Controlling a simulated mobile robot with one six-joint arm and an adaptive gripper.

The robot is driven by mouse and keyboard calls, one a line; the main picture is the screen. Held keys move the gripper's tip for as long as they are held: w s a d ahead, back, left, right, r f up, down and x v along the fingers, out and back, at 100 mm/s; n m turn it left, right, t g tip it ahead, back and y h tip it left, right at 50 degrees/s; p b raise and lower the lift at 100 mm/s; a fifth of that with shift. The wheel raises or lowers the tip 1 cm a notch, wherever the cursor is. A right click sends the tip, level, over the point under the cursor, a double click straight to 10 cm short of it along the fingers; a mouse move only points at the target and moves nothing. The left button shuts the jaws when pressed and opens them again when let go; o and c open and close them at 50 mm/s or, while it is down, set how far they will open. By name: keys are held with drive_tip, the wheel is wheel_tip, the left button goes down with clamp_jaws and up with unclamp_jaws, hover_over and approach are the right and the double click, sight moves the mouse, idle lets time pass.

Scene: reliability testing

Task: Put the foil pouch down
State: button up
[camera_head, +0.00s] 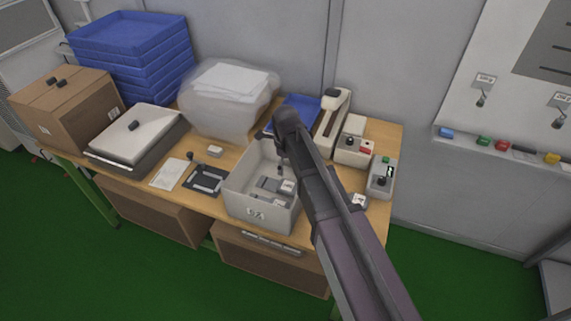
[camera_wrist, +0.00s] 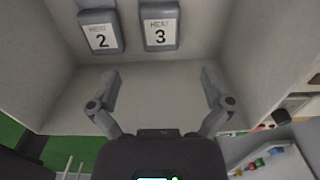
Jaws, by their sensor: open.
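Several grey foil pouches with white labels lie on the floor of a pale open bin (camera_head: 235,203) on the workbench. In the wrist view, a pouch marked HEAT 2 (camera_wrist: 101,31) and a pouch marked HEAT 3 (camera_wrist: 160,25) lie side by side, flat and apart from each other. My gripper (camera_wrist: 160,92) is open, with its two fingers spread wide and only bare bin floor between them. It is above the bin, with the pouches beyond the fingertips. In the head view my arm hides the bin's right part and most of the gripper.
The wooden workbench (camera_head: 388,140) is crowded. A black frame (camera_head: 205,180) and a white sheet (camera_head: 171,173) lie left of the bin. A clear tub of paper (camera_head: 225,105) stands behind, with blue trays (camera_head: 133,60) further left. Small devices (camera_head: 381,178) stand at right.

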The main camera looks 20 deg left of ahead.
drive_tip(key=shift+r+p, duration=0.45)
drive_tip(key=shift+r, duration=0.25)
